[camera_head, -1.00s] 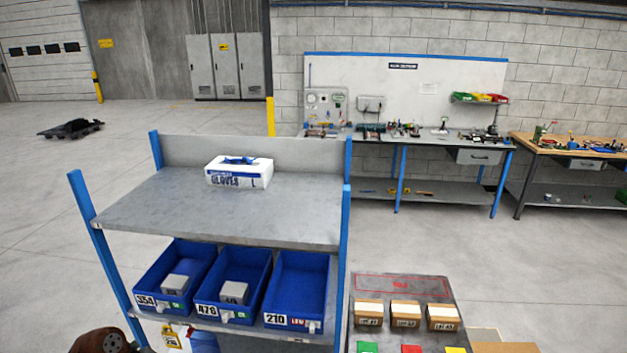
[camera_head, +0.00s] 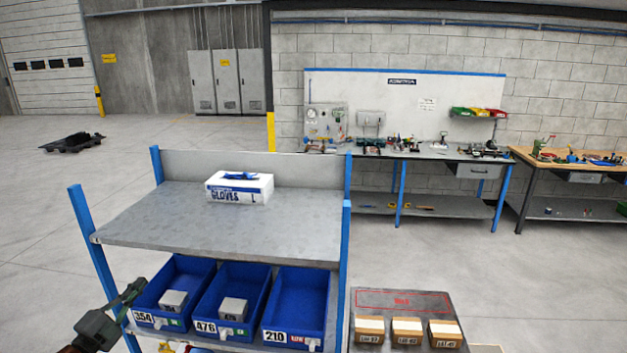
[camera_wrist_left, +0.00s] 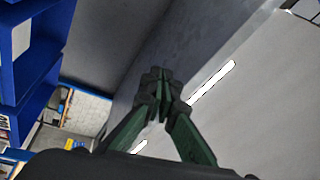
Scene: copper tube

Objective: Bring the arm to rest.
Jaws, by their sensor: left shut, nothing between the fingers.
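My left gripper (camera_head: 128,294) shows at the lower left of the head view, at the left front post of the blue shelf rack, beside the bin marked 354. Its dark green fingers are shut and empty in the left wrist view (camera_wrist_left: 160,84). My right gripper is not in view.
The rack's grey top shelf (camera_head: 140,227) carries a glove box (camera_head: 240,188). Blue bins (camera_head: 176,290) stand on the shelf below; two hold a grey block. A grey table (camera_head: 437,301) with several small boxes is at right. Workbenches (camera_head: 415,153) stand behind.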

